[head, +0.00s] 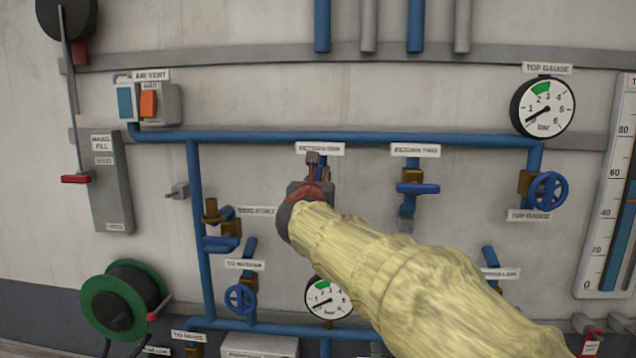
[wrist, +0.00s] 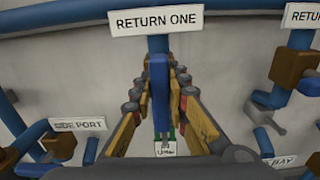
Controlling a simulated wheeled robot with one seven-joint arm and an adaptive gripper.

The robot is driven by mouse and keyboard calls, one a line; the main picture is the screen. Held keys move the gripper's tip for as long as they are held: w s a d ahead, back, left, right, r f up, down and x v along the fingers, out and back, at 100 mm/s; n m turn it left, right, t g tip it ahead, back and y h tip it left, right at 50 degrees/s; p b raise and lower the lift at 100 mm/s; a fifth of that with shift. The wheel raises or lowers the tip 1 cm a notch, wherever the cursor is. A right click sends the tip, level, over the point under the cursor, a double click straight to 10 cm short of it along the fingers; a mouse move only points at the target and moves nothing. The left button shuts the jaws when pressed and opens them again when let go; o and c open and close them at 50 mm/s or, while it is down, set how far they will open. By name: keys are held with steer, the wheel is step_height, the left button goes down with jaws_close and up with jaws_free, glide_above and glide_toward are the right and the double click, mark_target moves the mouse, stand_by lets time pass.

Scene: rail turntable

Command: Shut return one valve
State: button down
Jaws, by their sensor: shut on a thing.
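The return one valve sits under the label "RETURN ONE" (wrist: 156,20), on a short blue pipe coming down from the blue header. In the wrist view its blue lever (wrist: 159,88) runs up and down, roughly in line with that pipe. My gripper (wrist: 157,98) has one finger on each side of the lever and is shut on it. In the head view my gripper (head: 315,172) is at the valve below its label (head: 319,149), and it and my sleeved arm hide most of the valve.
The return two valve (head: 417,188) is close on the right, its blue handle lying crosswise. The side port valve (head: 221,242) is lower left. A pressure gauge (head: 329,297) is below my gripper, partly behind my arm. A blue header pipe (head: 270,137) runs above.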

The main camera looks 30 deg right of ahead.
steer(key=m+b, duration=0.2)
steer(key=b, duration=0.1)
steer(key=m+b, duration=0.2)
steer(key=shift+s+d+f, duration=0.15)
steer(key=shift+d+f, duration=0.05)
steer(key=shift+f, duration=0.05)
steer(key=m+b, duration=0.4)
steer(key=shift+s+d+f+m+b, duration=0.15)
steer(key=shift+d+m+b, duration=0.05)
steer(key=shift+m+b, duration=0.1)
steer(key=m+b, duration=0.2)
steer(key=m, duration=0.1)
steer(key=m+b, duration=0.3)
steer(key=f+m+b, duration=0.1)
steer(key=m+b, duration=0.1)
steer(key=b, duration=0.1)
steer(key=shift+s+d+m, duration=0.1)
steer(key=shift+d+m, duration=0.1)
steer(key=shift+m, duration=0.2)
steer(key=c, duration=1.7)
jaws_free()
steer(key=shift+r, duration=0.1)
